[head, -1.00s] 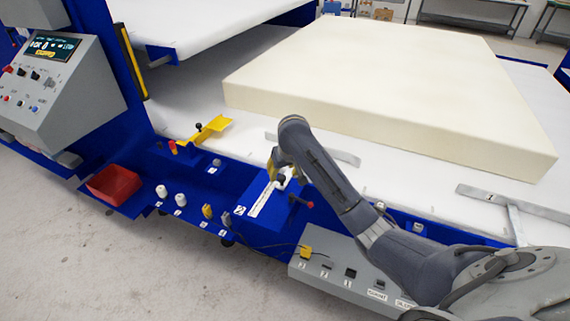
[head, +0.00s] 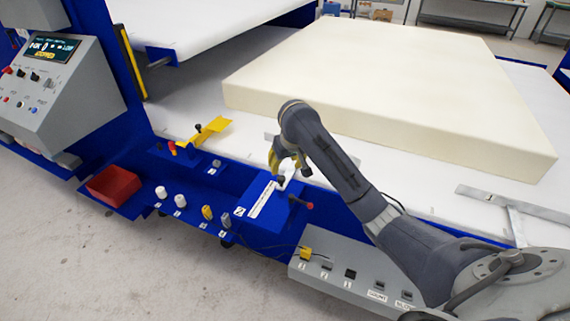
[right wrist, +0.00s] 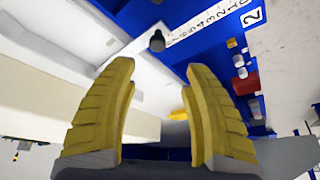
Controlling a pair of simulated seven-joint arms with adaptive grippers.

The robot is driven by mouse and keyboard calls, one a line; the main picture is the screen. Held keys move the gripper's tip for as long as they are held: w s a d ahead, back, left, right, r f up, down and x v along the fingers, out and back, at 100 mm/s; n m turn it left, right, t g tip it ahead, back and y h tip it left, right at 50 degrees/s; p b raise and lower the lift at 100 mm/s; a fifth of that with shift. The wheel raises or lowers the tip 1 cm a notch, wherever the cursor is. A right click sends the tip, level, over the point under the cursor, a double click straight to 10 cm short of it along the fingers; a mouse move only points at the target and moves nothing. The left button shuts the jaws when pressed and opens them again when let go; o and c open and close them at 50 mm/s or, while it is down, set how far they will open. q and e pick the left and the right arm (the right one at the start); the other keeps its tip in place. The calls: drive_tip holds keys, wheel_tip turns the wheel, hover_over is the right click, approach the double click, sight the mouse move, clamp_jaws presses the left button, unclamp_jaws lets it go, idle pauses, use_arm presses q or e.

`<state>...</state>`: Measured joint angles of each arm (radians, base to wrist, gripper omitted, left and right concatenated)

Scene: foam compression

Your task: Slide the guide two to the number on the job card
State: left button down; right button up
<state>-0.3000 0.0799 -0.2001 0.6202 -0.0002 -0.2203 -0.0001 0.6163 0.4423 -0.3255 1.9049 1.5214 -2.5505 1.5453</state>
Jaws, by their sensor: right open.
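Guide two is at the near edge of the machine. Its white number scale (head: 262,199) carries a "2" label (head: 239,211) at its near end, which also shows in the right wrist view (right wrist: 252,17). The guide's dark knob (head: 281,182) stands at the far end of the scale. My right gripper (head: 286,162) is open and empty, just above and beyond the knob. In the right wrist view the knob (right wrist: 157,40) shows beyond the fingertips (right wrist: 161,66), apart from them. The exact number at the guide is unclear. I cannot make out a job card. My left gripper is out of view.
A red-tipped lever (head: 308,205) sticks out beside guide two. A large cream foam block (head: 380,85) lies behind on the white bed. A yellow bracket (head: 210,130), a red bin (head: 113,185) and a grey button box (head: 345,272) are nearby. The console (head: 60,85) stands left.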

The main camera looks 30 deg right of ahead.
wheel_tip(320, 180, up, 6)
drive_tip(key=h, duration=0.1)
hover_over(282, 177)
drive_tip(key=s+d, duration=0.1)
drive_tip(key=d, duration=0.2)
drive_tip(key=w+d+n+g+y, duration=0.1)
drive_tip(key=d+n+g+y, duration=0.15)
drive_tip(key=d+n, duration=0.5)
drive_tip(key=a+f+n+y, duration=0.1)
drive_tip(key=a+f+n, duration=0.2)
drive_tip(key=f, duration=0.2)
drive_tip(key=a+f+n+g+y, duration=0.1)
drive_tip(key=a+f+n, duration=0.3)
drive_tip(key=f, duration=0.2)
drive_tip(key=a+f+n+y, duration=0.1)
drive_tip(key=a+f+n, duration=0.2)
drive_tip(key=f, duration=0.3)
drive_tip(key=shift+a+f+g+y, duration=0.1)
drive_tip(key=shift+a+g+y, duration=0.15)
drive_tip(key=shift+a+g, duration=0.15)
drive_tip(key=shift+c, duration=0.4)
